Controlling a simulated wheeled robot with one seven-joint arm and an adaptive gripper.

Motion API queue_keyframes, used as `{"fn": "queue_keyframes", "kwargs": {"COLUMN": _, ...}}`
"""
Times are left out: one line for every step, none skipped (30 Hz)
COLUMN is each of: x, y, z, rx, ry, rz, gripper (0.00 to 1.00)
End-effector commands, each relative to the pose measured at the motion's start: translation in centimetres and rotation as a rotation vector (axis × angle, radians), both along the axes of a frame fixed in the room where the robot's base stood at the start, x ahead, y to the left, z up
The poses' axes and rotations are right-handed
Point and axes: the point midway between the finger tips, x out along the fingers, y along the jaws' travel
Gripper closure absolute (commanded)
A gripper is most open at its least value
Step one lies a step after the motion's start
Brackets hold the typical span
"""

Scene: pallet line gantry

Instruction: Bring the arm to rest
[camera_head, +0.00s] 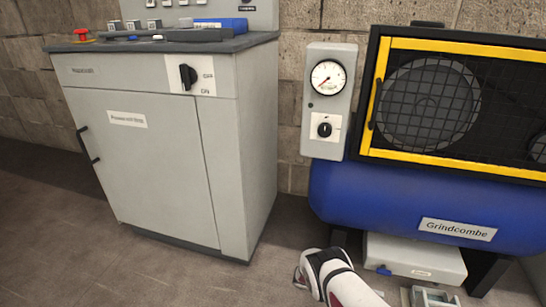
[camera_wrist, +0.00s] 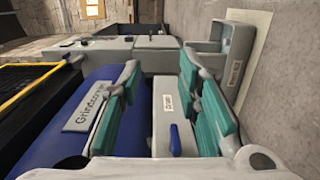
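My white and dark red arm (camera_head: 335,275) reaches in at the bottom of the head view, in front of the blue tank; the gripper cannot be made out clearly there. In the wrist view my gripper (camera_wrist: 160,75) has its teal-padded fingers spread apart, one pair on each side. Nothing is held between the pads. A pale box (camera_wrist: 165,115) with a blue lever (camera_wrist: 175,140) shows behind the gap; I cannot tell how far it is from the fingers.
The blue compressor tank (camera_head: 370,195) labelled Grindcombe stands at right under a yellow-edged guard (camera_head: 440,160). A grey gauge box (camera_head: 330,100) with a black knob (camera_head: 324,129) stands beside it. A grey cabinet (camera_head: 150,150) stands at left. Floor (camera_head: 60,250) in front of the cabinet is clear.

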Motion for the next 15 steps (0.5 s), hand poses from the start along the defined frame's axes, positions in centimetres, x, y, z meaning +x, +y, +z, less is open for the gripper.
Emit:
{"fn": "queue_keyframes", "kwargs": {"x": 0.5, "y": 0.1, "z": 0.8, "rx": 0.009, "ry": -0.003, "rz": -0.008, "gripper": 0.69}}
{"fn": "queue_keyframes", "kwargs": {"x": 0.8, "y": 0.2, "z": 1.3, "rx": 0.015, "ry": -0.004, "rz": -0.013, "gripper": 0.69}}
{"fn": "queue_keyframes", "kwargs": {"x": 1.2, "y": 0.2, "z": 1.9, "rx": 0.025, "ry": -0.004, "rz": -0.021, "gripper": 0.69}}
{"fn": "queue_keyframes", "kwargs": {"x": 1.4, "y": 0.3, "z": 2.4, "rx": 0.032, "ry": -0.004, "rz": -0.027, "gripper": 0.69}}
{"fn": "queue_keyframes", "kwargs": {"x": 1.7, "y": 0.4, "z": 2.9, "rx": 0.04, "ry": -0.003, "rz": -0.034, "gripper": 0.69}}
{"fn": "queue_keyframes", "kwargs": {"x": 2.1, "y": 0.5, "z": 3.6, "rx": 0.051, "ry": -0.004, "rz": -0.044, "gripper": 0.69}}
{"fn": "queue_keyframes", "kwargs": {"x": 2.4, "y": 0.5, "z": 4.2, "rx": 0.059, "ry": -0.004, "rz": -0.05, "gripper": 0.69}}
{"fn": "queue_keyframes", "kwargs": {"x": 2.7, "y": 0.6, "z": 4.9, "rx": 0.069, "ry": -0.004, "rz": -0.057, "gripper": 0.69}}
{"fn": "queue_keyframes", "kwargs": {"x": 3.1, "y": 0.8, "z": 5.8, "rx": 0.084, "ry": -0.004, "rz": -0.068, "gripper": 0.69}}
{"fn": "queue_keyframes", "kwargs": {"x": 3.5, "y": 0.8, "z": 6.6, "rx": 0.096, "ry": -0.005, "rz": -0.076, "gripper": 0.69}}
{"fn": "queue_keyframes", "kwargs": {"x": 3.8, "y": 0.9, "z": 7.4, "rx": 0.109, "ry": -0.006, "rz": -0.085, "gripper": 0.69}}
{"fn": "queue_keyframes", "kwargs": {"x": 4.3, "y": 1.1, "z": 8.8, "rx": 0.13, "ry": -0.007, "rz": -0.098, "gripper": 0.69}}
{"fn": "queue_keyframes", "kwargs": {"x": 4.6, "y": 1.2, "z": 9.9, "rx": 0.146, "ry": -0.008, "rz": -0.109, "gripper": 0.69}}
{"fn": "queue_keyframes", "kwargs": {"x": 5.0, "y": 1.3, "z": 11.1, "rx": 0.165, "ry": -0.009, "rz": -0.119, "gripper": 0.69}}
{"fn": "queue_keyframes", "kwargs": {"x": 5.4, "y": 1.4, "z": 12.8, "rx": 0.19, "ry": -0.011, "rz": -0.135, "gripper": 0.69}}
